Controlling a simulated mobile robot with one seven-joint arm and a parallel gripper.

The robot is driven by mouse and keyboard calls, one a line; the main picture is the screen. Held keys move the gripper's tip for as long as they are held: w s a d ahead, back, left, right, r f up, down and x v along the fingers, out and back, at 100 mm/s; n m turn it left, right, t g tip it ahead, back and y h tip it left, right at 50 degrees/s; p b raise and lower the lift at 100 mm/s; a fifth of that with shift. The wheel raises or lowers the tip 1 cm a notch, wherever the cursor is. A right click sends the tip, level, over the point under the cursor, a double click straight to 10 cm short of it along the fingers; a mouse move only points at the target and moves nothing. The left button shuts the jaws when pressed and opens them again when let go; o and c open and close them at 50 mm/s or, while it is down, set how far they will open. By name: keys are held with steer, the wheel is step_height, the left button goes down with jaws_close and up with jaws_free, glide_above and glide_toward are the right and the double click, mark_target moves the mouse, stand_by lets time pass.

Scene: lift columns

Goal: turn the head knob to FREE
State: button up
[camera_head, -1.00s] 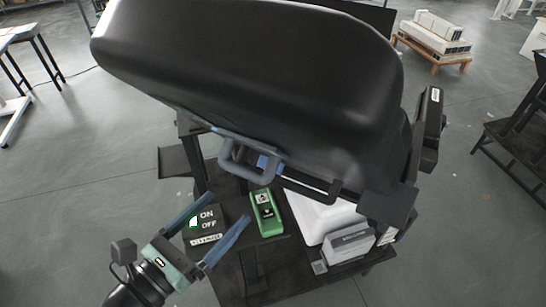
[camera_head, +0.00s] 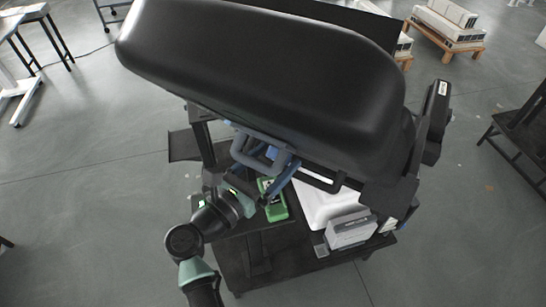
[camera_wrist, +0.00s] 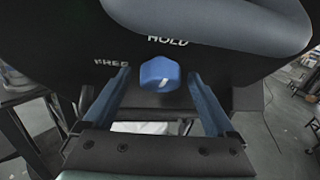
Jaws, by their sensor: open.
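The blue head knob (camera_wrist: 160,74) shows in the wrist view on a dark panel, with a short white mark on its face. The label HOLD (camera_wrist: 168,41) is above it and FREE (camera_wrist: 111,63) is to its upper left. My gripper (camera_wrist: 158,77) is open, with one blue finger on each side of the knob; gaps show between fingers and knob, and contact is not visible. In the head view my gripper (camera_head: 267,172) is under the large black head (camera_head: 265,60), by the grey-blue handle (camera_head: 250,155). The knob is mostly hidden there.
A dark cart shelf (camera_head: 235,270) below holds a green device (camera_head: 276,208), a white tray (camera_head: 318,200) and a grey-white box (camera_head: 350,229). The handle hangs close to my gripper. Open floor (camera_head: 90,200) lies to the left.

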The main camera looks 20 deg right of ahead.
steer(key=c, duration=1.4)
steer(key=shift+o, duration=0.2)
steer(key=shift+f+g+b, duration=0.1)
steer(key=shift+g+b, duration=0.2)
steer(key=shift+b, duration=0.1)
steer(key=n+g+h+b, duration=0.2)
steer(key=g+h+b, duration=0.2)
steer(key=b, duration=0.6)
steer(key=f+n+g+h+b, duration=0.1)
steer(key=n+g+h+b, duration=0.1)
steer(key=b, duration=0.9)
steer(key=w+n+g+h+b, duration=0.1)
steer(key=g+h+b, duration=0.4)
steer(key=b, duration=0.6)
steer(key=shift+w+d+f+n+g+h, duration=0.15)
steer(key=shift+f+n+g+h, duration=0.2)
steer(key=shift+g, duration=0.35)
steer(key=shift+r+n+g+h+b, duration=0.15)
steer(key=shift+n+g+h+b, duration=0.15)
steer(key=shift+n+h+b, duration=0.5)
